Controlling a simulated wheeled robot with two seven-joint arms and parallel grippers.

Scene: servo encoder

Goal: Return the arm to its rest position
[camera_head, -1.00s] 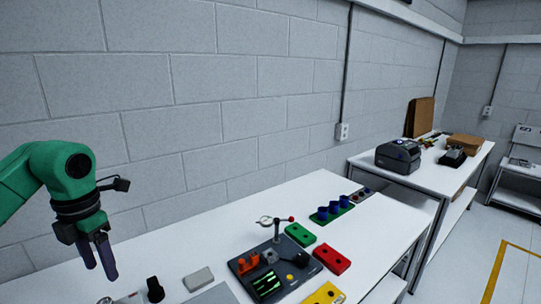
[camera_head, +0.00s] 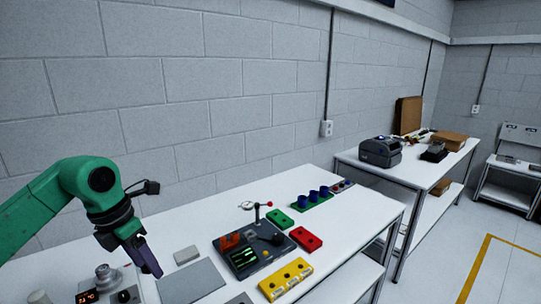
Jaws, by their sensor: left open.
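My left arm is green and comes in from the left in the head view. Its left gripper (camera_head: 148,262) points down over the left part of the white table (camera_head: 227,208), with nothing seen between its fingers. The fingers look close together from this side. The gripper is to the left of a grey flat plate (camera_head: 192,282) and a small grey block (camera_head: 187,255). My right gripper is not in view.
A printer (camera_head: 380,152) stands on another table.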

